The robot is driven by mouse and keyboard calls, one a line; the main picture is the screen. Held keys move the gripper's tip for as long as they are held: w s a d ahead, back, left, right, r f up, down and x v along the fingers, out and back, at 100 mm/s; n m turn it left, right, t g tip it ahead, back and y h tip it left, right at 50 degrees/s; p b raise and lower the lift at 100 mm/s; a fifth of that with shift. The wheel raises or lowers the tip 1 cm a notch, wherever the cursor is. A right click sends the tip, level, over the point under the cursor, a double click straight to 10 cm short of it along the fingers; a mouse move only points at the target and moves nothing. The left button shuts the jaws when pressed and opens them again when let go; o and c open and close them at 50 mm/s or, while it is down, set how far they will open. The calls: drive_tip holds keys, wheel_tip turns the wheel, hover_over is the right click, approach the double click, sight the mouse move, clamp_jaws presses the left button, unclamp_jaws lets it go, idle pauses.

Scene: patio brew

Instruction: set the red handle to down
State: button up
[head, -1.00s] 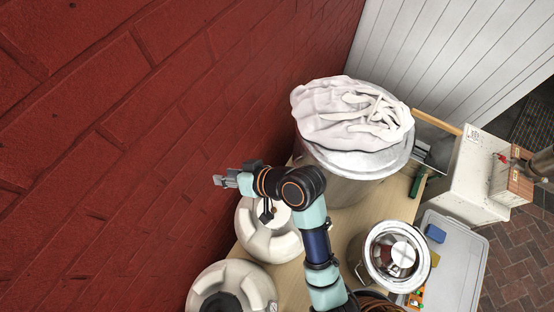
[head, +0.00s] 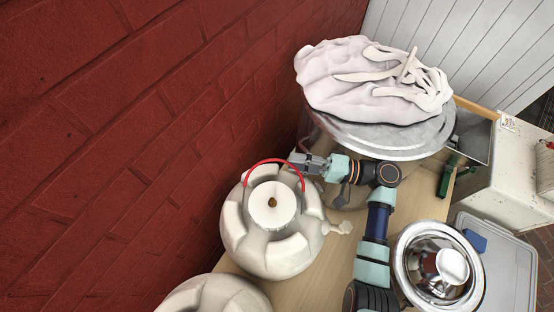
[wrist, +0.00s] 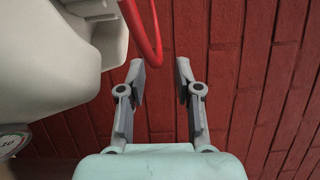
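The red handle (head: 276,161) stands up as a thin arc over the top of a white rounded keg (head: 239,229). In the wrist view the handle (wrist: 141,36) bends just beyond my fingertips, nearer the left finger. The keg (wrist: 42,55) fills the upper left there. My gripper (head: 299,160) is at the right end of the arc in the head view. In the wrist view my gripper (wrist: 160,70) is open, its two fingers apart with nothing clearly between them. Whether a finger touches the handle I cannot tell.
A large metal pot (head: 392,147) with a pale cloth-like heap on top stands behind my arm. A shiny pot (head: 404,268) is at the lower right. A red brick wall (head: 150,130) runs close along the left. Another white keg (head: 215,296) is at the bottom.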

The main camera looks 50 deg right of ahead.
sight(277, 159)
drive_tip(key=b+x, duration=0.1)
drive_tip(key=x, duration=0.4)
drive_tip(key=shift+w+a, duration=0.25)
drive_tip(key=shift+w, duration=0.1)
clamp_jaws()
